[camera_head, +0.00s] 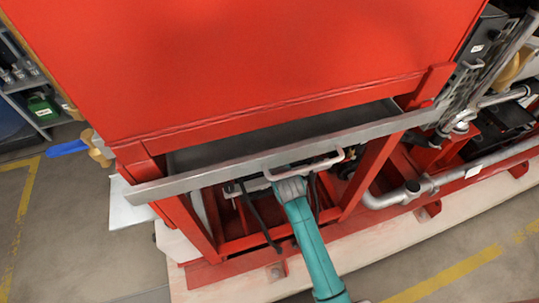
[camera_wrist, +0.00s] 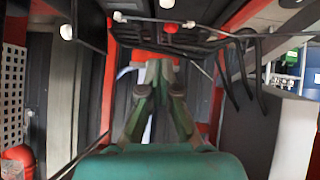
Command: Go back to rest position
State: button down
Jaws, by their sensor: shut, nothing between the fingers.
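My gripper (camera_wrist: 158,72) shows in the wrist view, with its dark fingers drawn together and nothing seen between them. In the camera_head view my teal arm reaches up from the bottom edge to the front of a grey metal tray (camera_head: 225,170) under a big red tank (camera_head: 240,65). The arm's end overlaps the tray's pale handle (camera_head: 304,163) in that view. The fingers are hidden there, and I cannot tell whether they touch the tray or handle.
A red frame (camera_head: 369,178) stands below the tray, with dark hoses inside. Grey pipes (camera_head: 405,194) run to the right. A blue lever (camera_head: 67,148) sticks out on the left. Open floor (camera_head: 470,275) lies at the lower right. Dark cables (camera_wrist: 245,60) hang in the wrist view.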

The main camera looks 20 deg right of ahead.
jog(key=shift+s, duration=0.1)
jog(key=s+f+t, duration=0.2)
jog(key=s, duration=2.4)
jog(key=s+r+t, duration=0.1)
jog(key=s+r, duration=0.7)
jog(key=s, duration=0.2)
jog(key=s+r+t+y, duration=0.1)
jog(key=s+r, duration=0.8)
jog(key=s, duration=0.2)
jog(key=shift+s+a+m+t, duration=0.15)
jog(key=shift+s+m+t, duration=0.05)
jog(key=shift+m+t, duration=0.2)
